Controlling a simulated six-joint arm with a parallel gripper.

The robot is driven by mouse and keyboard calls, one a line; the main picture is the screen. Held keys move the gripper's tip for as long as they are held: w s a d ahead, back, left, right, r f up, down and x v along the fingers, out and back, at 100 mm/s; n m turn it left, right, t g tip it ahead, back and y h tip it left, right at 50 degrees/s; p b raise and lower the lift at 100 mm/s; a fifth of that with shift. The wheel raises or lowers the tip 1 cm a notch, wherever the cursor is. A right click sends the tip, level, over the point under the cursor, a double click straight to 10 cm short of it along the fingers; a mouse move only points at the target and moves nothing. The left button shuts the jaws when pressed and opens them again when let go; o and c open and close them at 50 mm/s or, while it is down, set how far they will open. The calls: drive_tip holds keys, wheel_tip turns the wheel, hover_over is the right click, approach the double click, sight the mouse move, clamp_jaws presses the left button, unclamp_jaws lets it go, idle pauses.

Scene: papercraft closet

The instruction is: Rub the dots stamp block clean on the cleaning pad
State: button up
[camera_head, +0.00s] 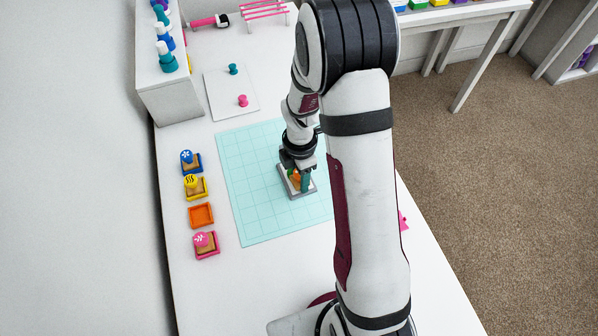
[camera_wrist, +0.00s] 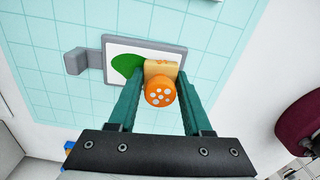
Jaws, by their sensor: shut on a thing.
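The dots stamp block (camera_wrist: 160,88) has an orange knob with white dots and a pale wooden body. My gripper (camera_wrist: 161,74) is shut on it, with a teal finger on each side. The block is over a white card (camera_wrist: 118,47) with a green shape, in a grey frame (camera_wrist: 90,60) with a side tab. Whether its face touches the card is hidden. In the head view my gripper (camera_head: 300,180) is low over this frame on the teal grid mat. I cannot tell which thing is the cleaning pad.
An empty orange tray (camera_head: 201,215) stands left of the grid mat (camera_head: 250,215), in a column with blue (camera_head: 191,162), yellow (camera_head: 195,187) and pink (camera_head: 205,244) stamps in trays. A white board (camera_head: 230,93) with teal and pink knobs lies behind. A shelf with bottles (camera_head: 167,60) stands back left.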

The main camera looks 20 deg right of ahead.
clamp_jaws()
drive_tip(key=shift+w+r, duration=0.1)
drive_tip(key=shift+r, duration=2.95)
